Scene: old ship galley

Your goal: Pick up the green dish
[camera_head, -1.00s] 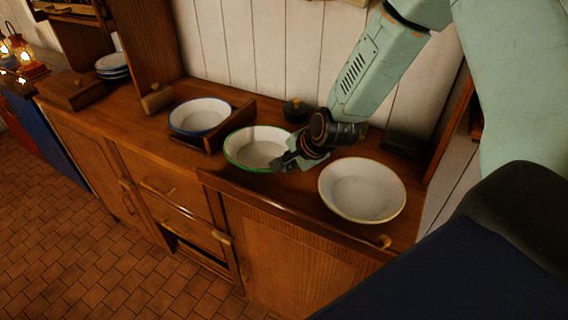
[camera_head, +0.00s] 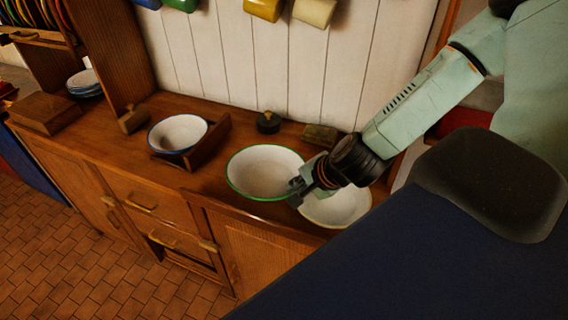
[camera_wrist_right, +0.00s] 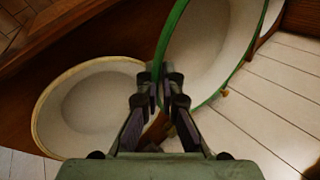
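The green dish, a white bowl with a green rim (camera_head: 258,175), is near the middle of the head view. It also shows large at the top of the right wrist view (camera_wrist_right: 212,45). My right gripper (camera_head: 297,190) is at the dish's right edge, its fingertips closed on the rim; they also show in the right wrist view (camera_wrist_right: 161,78). The dish appears raised off the counter, its underside hidden. My left gripper is not in view.
A cream-rimmed bowl (camera_head: 343,208) stands on the wooden counter (camera_head: 218,190), partly behind my right gripper. A blue-rimmed bowl (camera_head: 178,134) sits in a wooden holder at left. A dark lidded item (camera_head: 268,123) stands behind. Cups hang on the wall above.

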